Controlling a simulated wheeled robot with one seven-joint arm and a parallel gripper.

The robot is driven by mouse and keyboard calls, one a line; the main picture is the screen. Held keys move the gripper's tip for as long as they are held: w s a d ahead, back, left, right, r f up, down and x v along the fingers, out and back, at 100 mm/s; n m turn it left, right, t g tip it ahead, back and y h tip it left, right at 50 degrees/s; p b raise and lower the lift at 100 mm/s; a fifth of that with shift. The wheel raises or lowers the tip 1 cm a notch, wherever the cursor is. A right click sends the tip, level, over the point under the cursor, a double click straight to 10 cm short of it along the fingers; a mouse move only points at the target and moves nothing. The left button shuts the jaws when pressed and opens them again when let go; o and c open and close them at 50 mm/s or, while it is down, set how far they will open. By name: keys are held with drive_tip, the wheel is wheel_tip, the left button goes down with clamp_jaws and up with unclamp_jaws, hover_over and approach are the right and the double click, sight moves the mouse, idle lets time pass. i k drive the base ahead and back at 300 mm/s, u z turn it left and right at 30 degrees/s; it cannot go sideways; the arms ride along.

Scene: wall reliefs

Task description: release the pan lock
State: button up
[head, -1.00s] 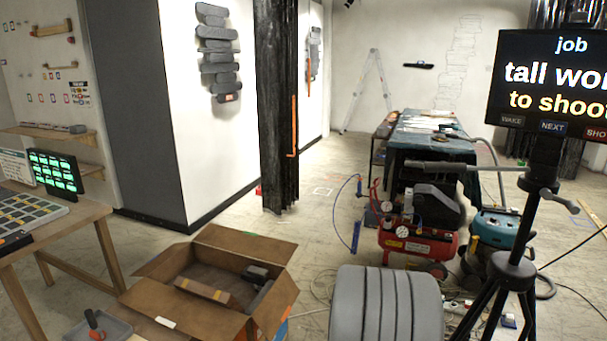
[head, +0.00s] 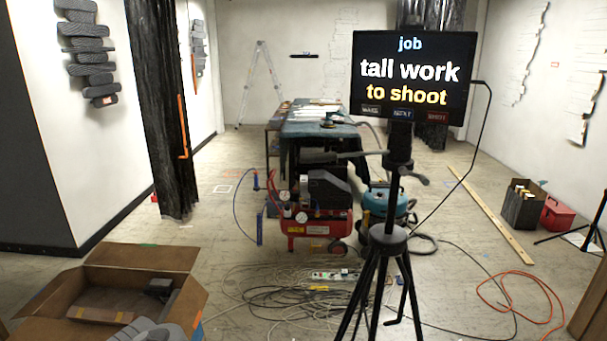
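A black tripod (head: 388,240) stands right of the middle in the head view. It carries a dark monitor (head: 408,78) that reads "job, tall work to shoot". Below the monitor is the tripod head (head: 398,155). A dark handle (head: 345,155) sticks out to its left and a short lever (head: 412,176) to its right. I cannot tell which part is the pan lock, or whether it is locked.
Tangled cables (head: 290,290) lie around the tripod's feet. A red compressor (head: 312,215) and a covered table (head: 315,130) stand behind it. An open cardboard box (head: 185,300) is at lower left. An orange cord (head: 515,280) lies at right. Some floor right of the tripod is clear.

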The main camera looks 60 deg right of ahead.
sight(403, 171)
drive_tip(key=k, duration=0.4)
drive_tip(key=z, duration=1.1)
drive_tip(key=i, duration=0.35)
drive_tip(key=u, duration=0.15)
